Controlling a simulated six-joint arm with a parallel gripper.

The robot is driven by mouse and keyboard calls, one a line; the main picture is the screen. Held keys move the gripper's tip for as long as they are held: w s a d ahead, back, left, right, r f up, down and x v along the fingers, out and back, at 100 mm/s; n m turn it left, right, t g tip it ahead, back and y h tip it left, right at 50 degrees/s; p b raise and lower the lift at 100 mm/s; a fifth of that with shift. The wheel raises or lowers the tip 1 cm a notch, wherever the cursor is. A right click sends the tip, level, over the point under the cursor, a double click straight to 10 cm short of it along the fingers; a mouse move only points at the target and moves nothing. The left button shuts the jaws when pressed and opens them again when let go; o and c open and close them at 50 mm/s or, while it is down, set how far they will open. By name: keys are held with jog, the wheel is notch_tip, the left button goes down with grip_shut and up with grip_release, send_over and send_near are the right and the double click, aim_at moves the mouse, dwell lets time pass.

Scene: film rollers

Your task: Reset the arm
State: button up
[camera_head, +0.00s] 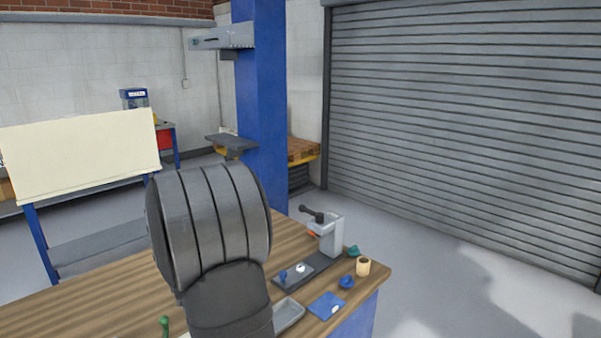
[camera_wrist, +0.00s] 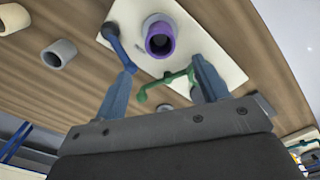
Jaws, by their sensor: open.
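In the wrist view my gripper (camera_wrist: 164,63) is open, with its two blue fingers apart. It is above a white board (camera_wrist: 222,50) on the wooden table. A purple roller (camera_wrist: 160,38) stands on the board, beyond the fingertips. A green crank-shaped piece (camera_wrist: 165,85) shows between the fingers, and a blue rod-like piece (camera_wrist: 112,36) shows near the left fingertip. I cannot tell whether either touches a finger. In the head view my grey arm link covers the table's middle, and my gripper does not show.
The wooden table (camera_head: 90,300) holds a grey press-like device (camera_head: 327,236), a cream roller (camera_head: 363,267), a blue sheet (camera_head: 327,306) and a grey tray (camera_head: 288,313) at its right. A blue column (camera_head: 262,110) rises behind. In the wrist view a grey roller (camera_wrist: 59,53) lies left.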

notch_tip(320, 180, down, 11)
jog(key=shift+f, duration=0.1)
notch_tip(320, 180, up, 7)
jog(key=shift+r, duration=0.15)
jog(key=w+d+m, duration=0.3)
jog(key=w+d, duration=0.4)
jog(key=d, duration=0.3)
jog(key=w+d+m, duration=0.3)
jog(key=w+d, duration=0.5)
jog(key=d, duration=0.2)
jog(key=shift+w+d+f, duration=0.2)
jog(key=shift+w+d, duration=0.1)
jog(key=shift+d, duration=0.1)
